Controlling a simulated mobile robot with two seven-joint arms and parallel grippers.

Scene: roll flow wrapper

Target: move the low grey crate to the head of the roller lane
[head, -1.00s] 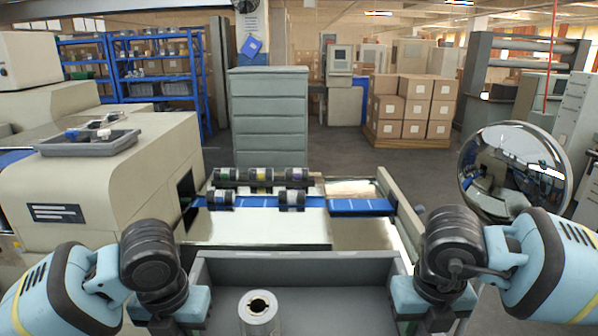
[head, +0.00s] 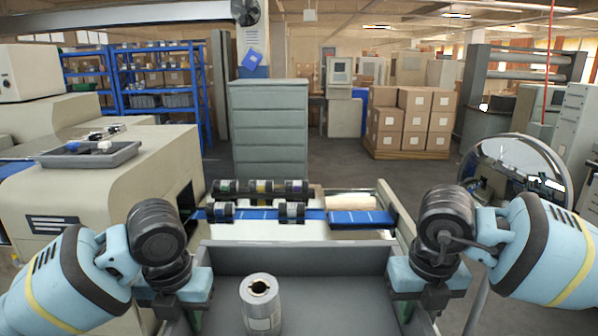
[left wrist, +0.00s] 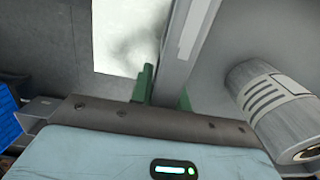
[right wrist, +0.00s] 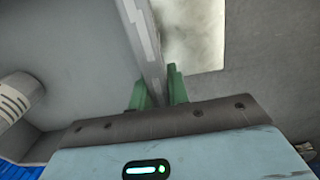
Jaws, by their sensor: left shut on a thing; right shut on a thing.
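The low grey crate (head: 300,259) is in front of me in the head view, its near part cut off by the lower edge. A grey-white roll (head: 262,302) with a dark core hole stands in it. My left gripper (head: 196,312) is shut on the crate's left wall; the left wrist view shows green fingers (left wrist: 163,92) on both sides of that wall. My right gripper (head: 404,311) is shut on the right wall, likewise between green fingers (right wrist: 157,90) in the right wrist view. I cannot clearly make out the roller lane.
A beige machine (head: 110,185) with a grey tray (head: 90,153) is at left. A round mirror (head: 512,170) stands at right. A drawer cabinet (head: 269,130) is behind the belt.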

